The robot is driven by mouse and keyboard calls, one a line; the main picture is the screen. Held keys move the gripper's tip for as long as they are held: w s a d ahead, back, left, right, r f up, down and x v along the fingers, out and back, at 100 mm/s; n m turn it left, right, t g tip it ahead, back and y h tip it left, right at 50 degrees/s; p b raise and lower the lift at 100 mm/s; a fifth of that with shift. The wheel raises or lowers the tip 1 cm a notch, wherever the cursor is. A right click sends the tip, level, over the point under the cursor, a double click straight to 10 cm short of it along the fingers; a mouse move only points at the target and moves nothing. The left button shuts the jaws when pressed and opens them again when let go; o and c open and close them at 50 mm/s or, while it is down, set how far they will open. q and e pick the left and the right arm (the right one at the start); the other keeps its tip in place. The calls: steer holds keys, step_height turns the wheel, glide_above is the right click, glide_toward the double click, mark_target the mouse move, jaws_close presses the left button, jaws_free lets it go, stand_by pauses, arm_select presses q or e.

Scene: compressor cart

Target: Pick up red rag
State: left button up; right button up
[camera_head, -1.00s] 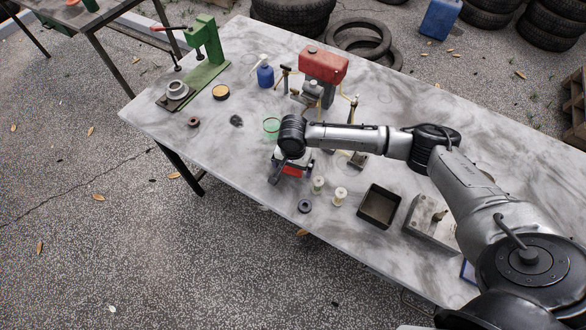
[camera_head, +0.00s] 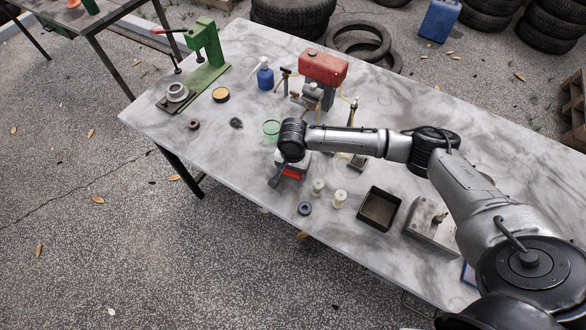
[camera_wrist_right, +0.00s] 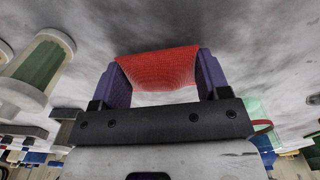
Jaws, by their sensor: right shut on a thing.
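The red rag (camera_wrist_right: 157,68) is stretched between the two purple fingers of my right gripper (camera_wrist_right: 159,62) in the wrist view, with a finger pressing on each side. In the head view a small patch of the red rag (camera_head: 293,174) shows under my right wrist, near the table's front edge. My right gripper (camera_head: 284,174) is partly hidden there by its own wrist. I cannot tell whether the rag touches the table. My left gripper is not in view.
On the grey table (camera_head: 450,270), two pale spools (camera_head: 340,198) and a dark ring (camera_head: 305,208) are close by the gripper. A dark square tray (camera_head: 379,208) is to the right. The table's left part has free room.

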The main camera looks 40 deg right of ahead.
steer(key=shift+r, duration=0.15)
step_height(320, 180, up, 4)
steer(key=shift+f+p, duration=0.15)
steer(key=shift+p, duration=0.6)
steer(key=s+d+r+p, duration=0.2)
steer(key=s+d+r, duration=0.4)
steer(key=d, duration=0.3)
steer(key=shift+s+d+r, duration=0.15)
steer(key=shift+d+r, duration=0.25)
steer(key=shift+r, duration=0.15)
